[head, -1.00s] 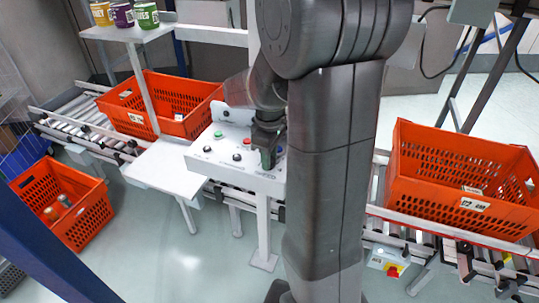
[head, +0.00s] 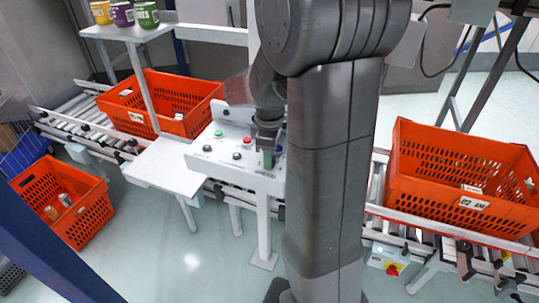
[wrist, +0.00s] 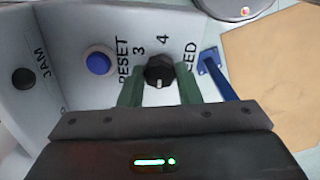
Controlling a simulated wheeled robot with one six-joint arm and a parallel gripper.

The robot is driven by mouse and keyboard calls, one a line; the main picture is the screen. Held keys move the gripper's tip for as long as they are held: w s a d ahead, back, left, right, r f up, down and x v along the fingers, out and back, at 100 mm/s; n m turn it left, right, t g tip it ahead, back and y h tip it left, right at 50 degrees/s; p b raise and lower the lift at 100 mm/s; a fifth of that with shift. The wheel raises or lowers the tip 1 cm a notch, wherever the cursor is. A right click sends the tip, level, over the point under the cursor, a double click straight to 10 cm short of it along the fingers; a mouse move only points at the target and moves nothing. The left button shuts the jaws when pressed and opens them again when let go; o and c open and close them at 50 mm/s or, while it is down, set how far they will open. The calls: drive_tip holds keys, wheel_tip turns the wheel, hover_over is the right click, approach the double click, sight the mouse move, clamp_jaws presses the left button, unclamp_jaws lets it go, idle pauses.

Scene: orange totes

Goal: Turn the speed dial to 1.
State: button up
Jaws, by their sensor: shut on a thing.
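The speed dial (wrist: 159,72) is a black knob with a white pointer mark, seen in the wrist view. Its mark faces the lower edge of the picture, towards my gripper's body. The printed numbers 3 and 4 show above it; the other numbers are hidden. My gripper (wrist: 159,88) has its green fingers on either side of the knob and is shut on it. In the head view my gripper (head: 267,157) points down at the right part of the white control panel (head: 222,165), and the dial is hidden there.
A blue button (wrist: 98,63) marked RESET and a black button (wrist: 23,78) marked JAM sit left of the dial. A blue bracket (wrist: 216,70) is close on the right. Orange totes stand on the conveyor at left (head: 150,100) and right (head: 455,180).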

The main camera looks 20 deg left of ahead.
drive_tip(key=o, duration=1)
drive_tip(key=shift+c, duration=0.2)
wheel_tip(320, 180, up, 14)
drive_tip(key=shift+f, duration=0.15)
wheel_tip(320, 180, down, 14)
drive_tip(key=shift+r, duration=0.1)
idle(0.3)
drive_tip(key=shift+r, duration=0.15)
